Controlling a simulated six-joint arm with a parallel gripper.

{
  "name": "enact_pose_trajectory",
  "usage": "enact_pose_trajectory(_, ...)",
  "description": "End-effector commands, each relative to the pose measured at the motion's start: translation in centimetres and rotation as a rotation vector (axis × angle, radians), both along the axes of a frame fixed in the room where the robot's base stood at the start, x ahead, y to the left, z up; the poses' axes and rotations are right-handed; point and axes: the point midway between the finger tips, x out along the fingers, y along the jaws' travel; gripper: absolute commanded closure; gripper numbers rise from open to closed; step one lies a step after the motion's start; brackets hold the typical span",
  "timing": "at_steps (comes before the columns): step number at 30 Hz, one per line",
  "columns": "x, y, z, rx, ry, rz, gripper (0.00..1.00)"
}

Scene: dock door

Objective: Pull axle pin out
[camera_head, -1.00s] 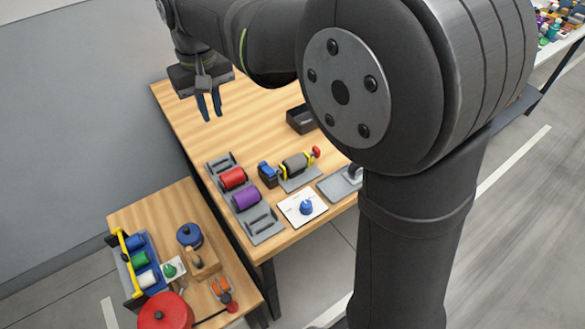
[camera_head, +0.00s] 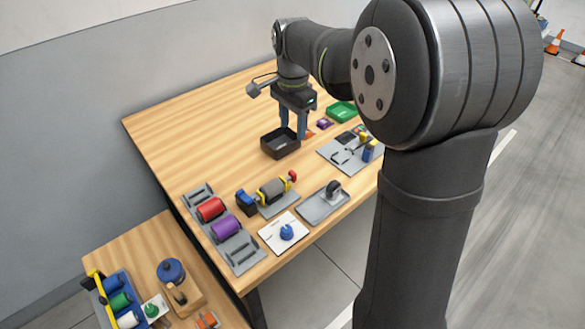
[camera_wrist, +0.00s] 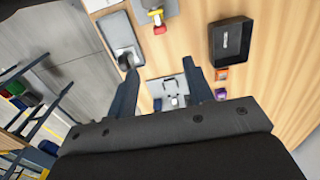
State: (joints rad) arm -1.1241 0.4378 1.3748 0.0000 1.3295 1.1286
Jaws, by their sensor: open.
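A grey roller (camera_head: 273,190) lies in yellow brackets on a grey base on the table. A red knob (camera_head: 292,176) sticks out at its right end; it looks like the head of the axle pin, whose shaft is hidden. The red knob also shows at the top of the wrist view (camera_wrist: 160,29). My gripper (camera_head: 293,130) points down, open and empty, by the black bin, farther back than the roller. In the wrist view its two fingers (camera_wrist: 164,75) are spread, with the red knob apart from them.
The black bin (camera_head: 281,143) stands close to my fingers. A plate with fittings (camera_head: 348,150) is at right, a caster wheel plate (camera_head: 322,205) in front. A rack with red and purple rollers (camera_head: 228,238) is at left. The table's back left is clear.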

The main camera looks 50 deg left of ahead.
Motion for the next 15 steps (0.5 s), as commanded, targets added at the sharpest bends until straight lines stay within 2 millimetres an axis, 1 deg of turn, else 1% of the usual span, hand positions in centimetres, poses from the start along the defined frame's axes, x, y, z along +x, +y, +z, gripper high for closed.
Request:
enact_pose_trajectory(1, -0.1, 0.0, -1.0, -0.003, 0.001, 0.001, 0.53)
enact_pose_trajectory(15, -0.1, 0.0, -11.1, -0.003, 0.002, 0.004, 0.53)
